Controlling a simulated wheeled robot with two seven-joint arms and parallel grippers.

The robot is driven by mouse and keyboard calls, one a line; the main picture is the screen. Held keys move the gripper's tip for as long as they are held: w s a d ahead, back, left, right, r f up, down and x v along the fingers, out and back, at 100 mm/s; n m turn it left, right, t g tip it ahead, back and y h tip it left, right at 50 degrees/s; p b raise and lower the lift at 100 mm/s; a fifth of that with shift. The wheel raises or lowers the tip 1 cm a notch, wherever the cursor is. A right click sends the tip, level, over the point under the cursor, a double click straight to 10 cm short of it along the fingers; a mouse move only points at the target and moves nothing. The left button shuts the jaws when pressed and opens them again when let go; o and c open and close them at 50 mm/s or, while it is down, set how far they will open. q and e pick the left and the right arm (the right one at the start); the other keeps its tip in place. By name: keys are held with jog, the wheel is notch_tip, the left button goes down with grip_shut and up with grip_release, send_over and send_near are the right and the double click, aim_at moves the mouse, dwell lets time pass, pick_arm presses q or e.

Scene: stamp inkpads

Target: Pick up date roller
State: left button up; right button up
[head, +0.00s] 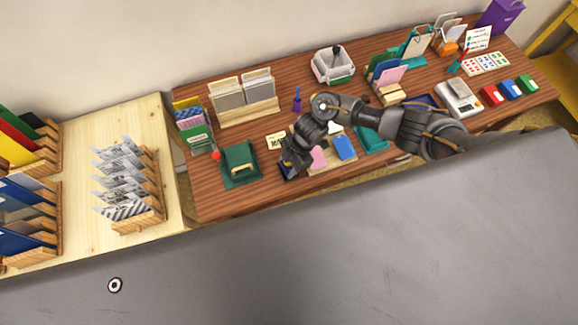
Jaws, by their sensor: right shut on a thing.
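My right gripper (289,166) reaches down over the front edge of the brown wooden desk, its arm coming in from the right. It is shut on the date roller, which is small and mostly hidden by the fingers and wrist. A dark blue pad shows right by the fingertips. A pink pad (318,158) and a blue pad (344,147) lie just right of the gripper. A green pad with a tan handle (240,163) lies to its left. My left gripper is not in view.
The desk (215,203) also holds a card rack (245,105), a grey-white tray (333,66), a scale (457,97) and red, blue and green boxes (508,89). A pale table (160,180) with file racks stands left. Bare wood lies at the desk's front left.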

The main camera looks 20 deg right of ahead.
jog(key=shift+r, duration=0.2)
jog(key=shift+w+r, duration=0.1)
jog(key=shift+r, duration=0.15)
notch_tip(320, 180, up, 2)
jog(key=shift+r, duration=0.2)
jog(key=s+d+r+b, duration=0.1)
jog(key=s+d+r, duration=0.8)
jog(key=s, duration=0.2)
jog(key=shift+r+b, duration=0.35)
jog(key=shift+r, duration=0.05)
